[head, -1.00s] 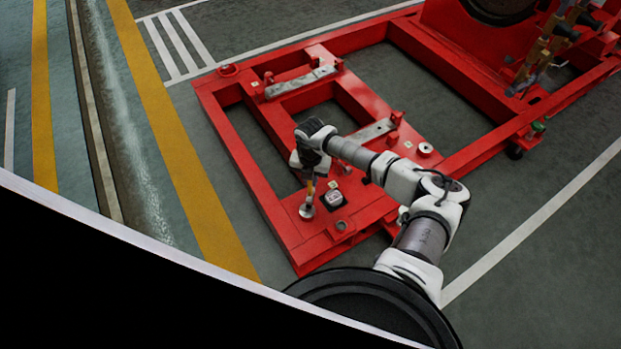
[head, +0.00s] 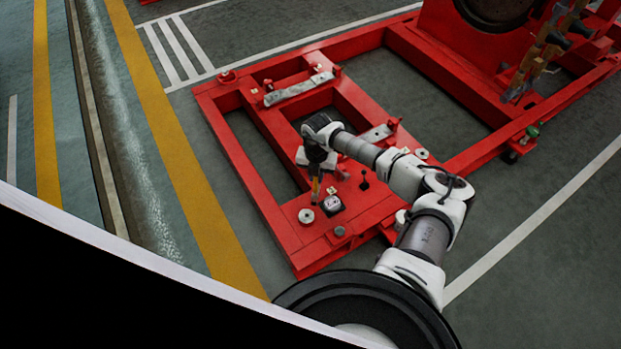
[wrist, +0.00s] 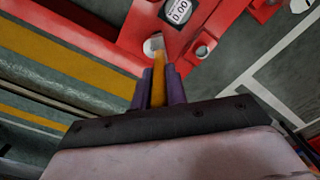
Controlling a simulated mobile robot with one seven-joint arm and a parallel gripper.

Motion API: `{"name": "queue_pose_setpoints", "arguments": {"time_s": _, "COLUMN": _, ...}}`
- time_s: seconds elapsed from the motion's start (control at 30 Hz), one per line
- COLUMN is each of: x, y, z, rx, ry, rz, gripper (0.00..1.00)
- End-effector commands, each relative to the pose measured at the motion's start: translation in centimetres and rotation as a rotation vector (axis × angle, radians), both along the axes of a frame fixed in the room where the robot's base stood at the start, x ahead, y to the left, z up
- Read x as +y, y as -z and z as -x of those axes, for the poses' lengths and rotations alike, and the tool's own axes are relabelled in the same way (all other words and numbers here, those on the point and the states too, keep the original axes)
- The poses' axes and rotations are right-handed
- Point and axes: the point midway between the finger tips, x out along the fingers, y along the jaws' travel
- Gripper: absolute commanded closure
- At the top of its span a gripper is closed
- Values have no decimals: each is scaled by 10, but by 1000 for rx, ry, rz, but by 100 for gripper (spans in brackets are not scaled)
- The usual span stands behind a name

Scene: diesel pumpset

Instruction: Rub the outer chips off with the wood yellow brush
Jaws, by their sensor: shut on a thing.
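My gripper (head: 316,182) is shut on the yellow brush (head: 316,194) and points down over the near left part of the red frame. In the wrist view the brush's yellow handle (wrist: 158,82) sits between the two purple fingers. A pale round disc (head: 306,216) lies on the red frame just below and left of the brush; in the wrist view it shows beyond the handle (wrist: 152,45). I cannot tell whether the brush touches it. The brush's bristles are not clear. Chips are too small to make out.
A small dark box with a display (head: 331,204) stands right of the disc. A short round stud (head: 340,232) and a black peg (head: 364,180) are nearby. Metal bars (head: 300,88) lie on the red frame (head: 235,145).

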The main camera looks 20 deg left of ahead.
Motion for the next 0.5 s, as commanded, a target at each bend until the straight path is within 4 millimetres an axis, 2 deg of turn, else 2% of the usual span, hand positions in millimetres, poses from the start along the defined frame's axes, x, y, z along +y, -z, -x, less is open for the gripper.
{"name": "queue_pose_setpoints", "arguments": {"time_s": 0.5, "x": -33, "y": 1, "z": -42, "rx": -2, "ry": 2, "rz": 1, "gripper": 100}}
